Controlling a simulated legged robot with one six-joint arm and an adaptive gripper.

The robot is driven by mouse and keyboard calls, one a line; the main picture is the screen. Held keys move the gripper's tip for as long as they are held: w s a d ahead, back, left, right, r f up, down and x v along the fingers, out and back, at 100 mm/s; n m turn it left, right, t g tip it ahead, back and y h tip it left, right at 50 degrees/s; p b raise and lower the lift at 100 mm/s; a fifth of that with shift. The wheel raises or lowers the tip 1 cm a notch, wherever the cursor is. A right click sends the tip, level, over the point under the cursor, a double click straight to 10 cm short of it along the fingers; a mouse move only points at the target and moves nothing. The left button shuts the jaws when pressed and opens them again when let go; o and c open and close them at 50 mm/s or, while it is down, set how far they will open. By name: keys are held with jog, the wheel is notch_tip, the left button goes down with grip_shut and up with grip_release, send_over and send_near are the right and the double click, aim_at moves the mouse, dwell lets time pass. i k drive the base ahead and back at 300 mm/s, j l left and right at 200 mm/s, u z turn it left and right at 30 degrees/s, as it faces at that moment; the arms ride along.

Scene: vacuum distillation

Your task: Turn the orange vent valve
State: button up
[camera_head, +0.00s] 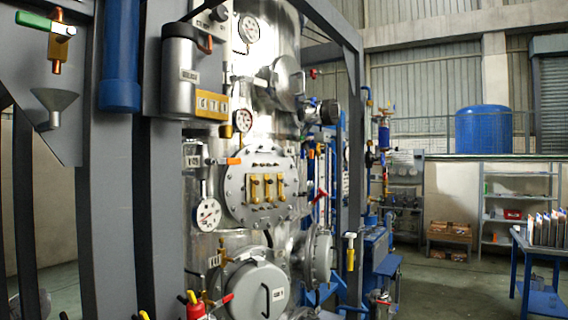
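A small valve with an orange lever handle (233,161) sits on the front of the large silver vessel (232,110), left of a round bolted flange. Its handle lies roughly level and points right. A pressure gauge (207,214) hangs below it on a thin pipe, and a small label plate is beside it on the left. I cannot read all of that label. My gripper is not in view.
Grey frame posts (108,200) stand close on the left. A grey canister (179,75), a funnel (54,103) and a green-handled valve (47,25) hang there. Red handles (226,300) and a yellow handle (350,250) stick out lower down. Open floor (450,290) lies to the right, before a blue table (540,248).

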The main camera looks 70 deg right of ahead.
aim_at(228, 161)
jog(key=z, duration=1.6)
